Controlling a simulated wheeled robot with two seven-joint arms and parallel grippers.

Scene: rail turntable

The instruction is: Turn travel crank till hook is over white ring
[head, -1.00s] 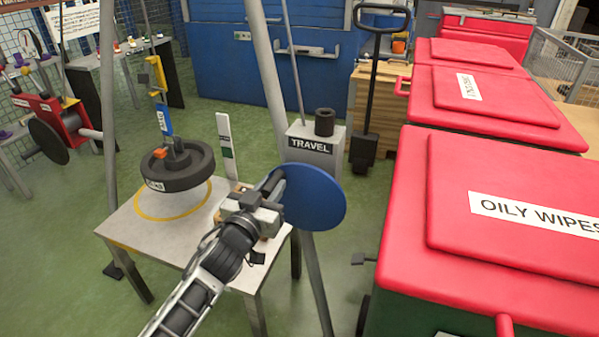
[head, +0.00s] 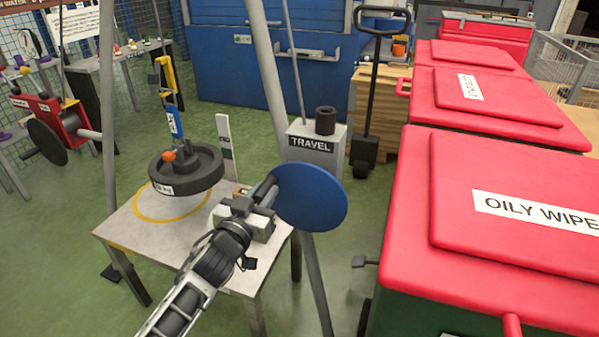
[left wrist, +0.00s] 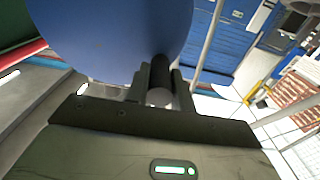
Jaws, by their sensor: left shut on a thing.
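The blue crank disc (head: 312,198) stands in front of the grey box labelled TRAVEL (head: 313,147). My left gripper (head: 262,196) is shut on the dark crank handle, at the disc's left side. The left wrist view shows the handle (left wrist: 160,76) between the fingers, against the blue disc (left wrist: 105,35). A yellow hook piece (head: 168,76) hangs at the left, with a blue strap (head: 174,122) below it. A round dark weight (head: 187,172) hangs under these, over the yellow ring (head: 143,207) on the pale table. I cannot make out a white ring. My right gripper is out of view.
The pale table (head: 125,234) stands below the weight, with a white upright plate (head: 226,145) behind its right part. Red-lidded bins (head: 410,240) fill the right side. Grey frame legs (head: 108,120) stand around the table. A pallet jack (head: 366,100) is behind.

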